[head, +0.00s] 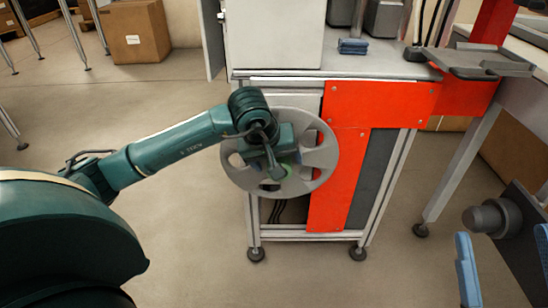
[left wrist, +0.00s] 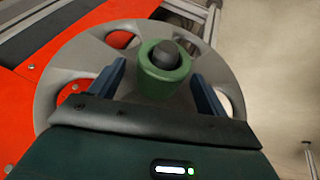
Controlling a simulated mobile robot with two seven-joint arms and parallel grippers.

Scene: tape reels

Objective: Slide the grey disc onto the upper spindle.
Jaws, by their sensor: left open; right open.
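The grey disc (head: 321,157) is a large spoked reel, standing upright against the front of the red-panelled machine. In the left wrist view the disc (left wrist: 72,65) has a green hub (left wrist: 165,85) with a dark round tip (left wrist: 166,54) at its centre, which looks like a spindle end. My left gripper (head: 282,160) is in front of the disc. Its blue fingers (left wrist: 157,72) are open, one on each side of the hub with gaps visible. The gripper hides the hub's middle in the head view. My right gripper (head: 504,256) is open and empty at the lower right.
The machine's red panel (head: 345,175) is behind and right of the disc. A small blue item (head: 353,46) lies on the machine's top. A cardboard box (head: 134,31) stands at the back left. The floor in front of the machine is clear.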

